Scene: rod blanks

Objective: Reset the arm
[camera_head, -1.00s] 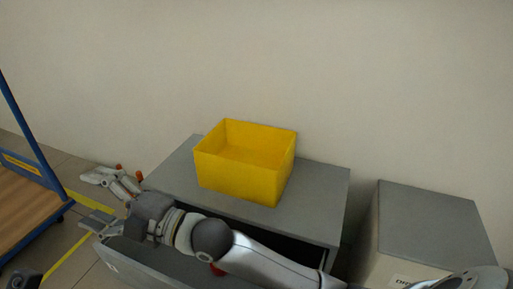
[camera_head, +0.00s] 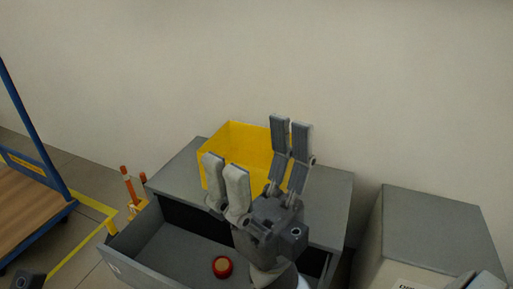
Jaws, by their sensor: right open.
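My right gripper (camera_head: 254,150) is open and empty, with its fingers pointing up. It stands in front of the yellow bin (camera_head: 240,140) in this view and hides much of the bin's front and right side. My right arm comes in from the bottom, over the open grey drawer.
The bin stands on a grey cabinet (camera_head: 335,195) with its drawer (camera_head: 165,250) pulled open. A red round piece with a tan top (camera_head: 222,267) lies in the drawer. A blue trolley (camera_head: 40,140) stands left, a grey-topped box (camera_head: 440,225) right.

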